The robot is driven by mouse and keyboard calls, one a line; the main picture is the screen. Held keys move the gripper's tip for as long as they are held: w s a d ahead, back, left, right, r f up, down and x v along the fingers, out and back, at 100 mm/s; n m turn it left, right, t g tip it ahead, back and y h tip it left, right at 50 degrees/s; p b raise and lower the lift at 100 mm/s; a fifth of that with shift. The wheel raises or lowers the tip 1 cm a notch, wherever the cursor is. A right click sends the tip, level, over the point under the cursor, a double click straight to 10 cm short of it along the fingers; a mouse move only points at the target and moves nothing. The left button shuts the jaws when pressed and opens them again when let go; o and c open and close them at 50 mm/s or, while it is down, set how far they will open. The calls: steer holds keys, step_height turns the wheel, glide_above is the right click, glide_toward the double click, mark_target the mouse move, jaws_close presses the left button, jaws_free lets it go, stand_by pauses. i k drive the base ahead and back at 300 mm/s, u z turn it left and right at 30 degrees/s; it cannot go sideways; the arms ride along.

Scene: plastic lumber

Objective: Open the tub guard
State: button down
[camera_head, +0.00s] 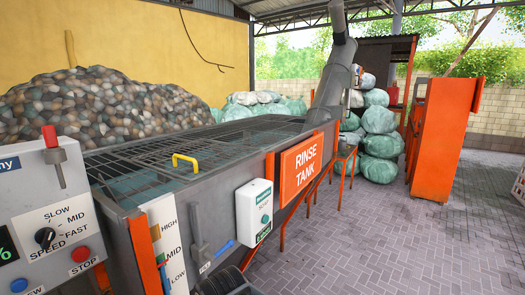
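The tub guard (150,157) is a dark metal mesh grid lying flat over the top of the grey rinse tank (215,192). It looks closed, with water showing dimly through the bars. A yellow handle (185,160) stands up near its front edge, on the side close to me. An orange sign (301,168) on the tank's side reads RINSE TANK. My gripper is not in view, and nothing touches the handle.
A control panel (45,215) with a red-topped lever, knob and buttons stands at the left. Open brick paving (400,245) lies to the right.

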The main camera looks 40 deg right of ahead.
mark_target(175, 156)
steer(key=z, duration=0.05)
steer(key=k, duration=1.1)
steer(key=z, duration=0.55)
steer(key=i, duration=1.5)
steer(key=u, duration=0.45)
